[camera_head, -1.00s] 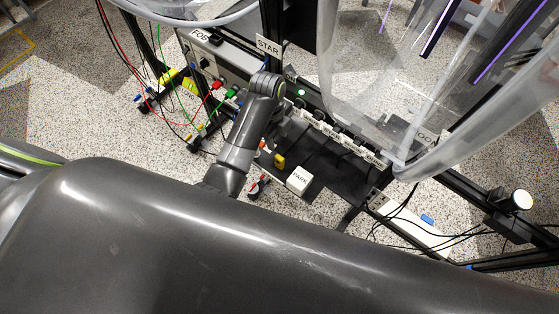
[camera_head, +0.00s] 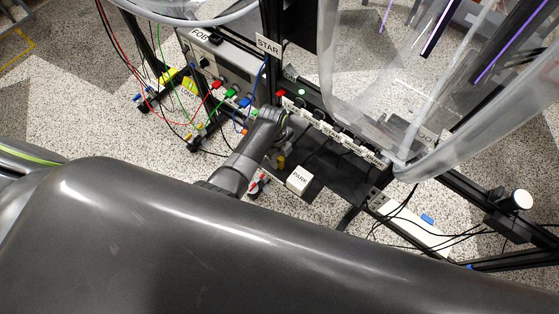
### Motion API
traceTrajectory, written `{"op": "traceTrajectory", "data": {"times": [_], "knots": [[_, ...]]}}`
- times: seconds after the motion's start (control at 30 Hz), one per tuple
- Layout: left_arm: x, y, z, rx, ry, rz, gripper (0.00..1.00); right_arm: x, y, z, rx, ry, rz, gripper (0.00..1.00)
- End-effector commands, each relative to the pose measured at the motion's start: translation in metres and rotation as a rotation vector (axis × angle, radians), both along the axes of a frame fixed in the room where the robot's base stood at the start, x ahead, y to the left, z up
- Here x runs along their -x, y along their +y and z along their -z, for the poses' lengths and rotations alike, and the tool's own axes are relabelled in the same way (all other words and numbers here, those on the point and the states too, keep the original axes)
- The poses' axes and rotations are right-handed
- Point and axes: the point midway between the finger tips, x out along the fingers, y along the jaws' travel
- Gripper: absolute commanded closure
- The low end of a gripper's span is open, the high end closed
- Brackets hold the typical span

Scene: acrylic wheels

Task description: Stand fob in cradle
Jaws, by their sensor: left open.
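A white FOB label (camera_head: 200,34) is on top of the grey instrument box at the upper left, with a small black piece (camera_head: 215,40) beside it. I cannot tell whether that piece is the cradle. My left gripper (camera_head: 284,146) is low over the black shelf, mostly hidden behind its own wrist. It is open. A small yellow piece (camera_head: 281,162) shows just below it on the shelf; I cannot tell whether this is the fob, or whether the gripper touches it. My right gripper is not in view.
A white PARK block (camera_head: 299,180) sits on the black shelf (camera_head: 326,170). A row of labelled knobs (camera_head: 335,132) runs along the panel behind. Clear curved acrylic (camera_head: 365,90) stands at the upper right. Red, green and blue leads (camera_head: 232,93) hang by the STAR sign (camera_head: 268,46).

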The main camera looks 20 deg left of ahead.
Motion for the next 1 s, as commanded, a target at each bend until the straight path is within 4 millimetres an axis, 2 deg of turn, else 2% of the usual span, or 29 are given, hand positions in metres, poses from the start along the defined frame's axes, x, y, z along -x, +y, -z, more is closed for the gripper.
{"op": "traceTrajectory", "data": {"times": [0.3,0.63,1.0], "knots": [[0.0001,-0.0004,0.0048,0.000,-0.001,-0.001,0.58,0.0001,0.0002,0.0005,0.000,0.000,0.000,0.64],[0.0001,-0.0003,0.0046,0.000,-0.001,-0.001,1.00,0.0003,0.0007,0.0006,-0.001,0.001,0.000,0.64],[-0.0001,-0.0005,0.0017,0.001,-0.002,0.000,1.00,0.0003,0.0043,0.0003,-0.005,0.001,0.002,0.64]]}}
